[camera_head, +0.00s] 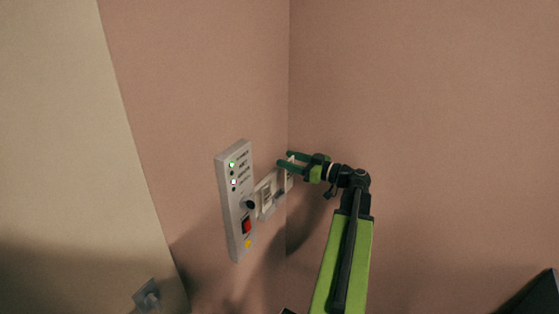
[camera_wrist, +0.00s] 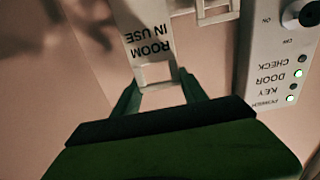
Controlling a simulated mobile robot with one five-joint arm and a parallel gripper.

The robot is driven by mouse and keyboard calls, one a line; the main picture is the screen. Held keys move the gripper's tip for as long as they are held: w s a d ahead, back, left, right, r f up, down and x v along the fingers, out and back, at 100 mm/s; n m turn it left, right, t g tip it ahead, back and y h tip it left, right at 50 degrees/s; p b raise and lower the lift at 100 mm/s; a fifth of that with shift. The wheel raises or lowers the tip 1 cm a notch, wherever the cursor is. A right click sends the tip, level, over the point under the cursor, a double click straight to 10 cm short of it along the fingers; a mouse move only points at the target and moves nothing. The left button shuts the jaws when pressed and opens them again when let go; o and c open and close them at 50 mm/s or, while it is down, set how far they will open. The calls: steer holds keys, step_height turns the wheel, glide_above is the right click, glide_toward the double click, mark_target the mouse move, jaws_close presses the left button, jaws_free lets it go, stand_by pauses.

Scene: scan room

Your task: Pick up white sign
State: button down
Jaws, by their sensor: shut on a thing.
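A white sign (camera_wrist: 148,35) with the words "ROOM IN USE" shows upside down in the wrist view. Its near end lies between the green fingers of my gripper (camera_wrist: 160,84), which is shut on it. In the head view the sign (camera_head: 289,182) is a small pale piece by the wall corner, partly hidden by my gripper (camera_head: 283,158). I cannot tell whether the sign still touches the wall.
A grey control panel (camera_head: 236,190) with lights, a black knob and a red switch is on the wall to the left. A white wall plate (camera_head: 266,196) sits between panel and sign. Pink walls meet in a corner behind my gripper. A grey fitting (camera_head: 147,297) is at lower left.

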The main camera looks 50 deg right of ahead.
steer(key=s+d+r+p, duration=0.3)
steer(key=s+r, duration=0.2)
steer(key=s, duration=0.2)
steer(key=shift+s+d+p, duration=0.15)
steer(key=shift+d+p, duration=0.2)
steer(key=shift+f, duration=0.2)
stand_by(0.4)
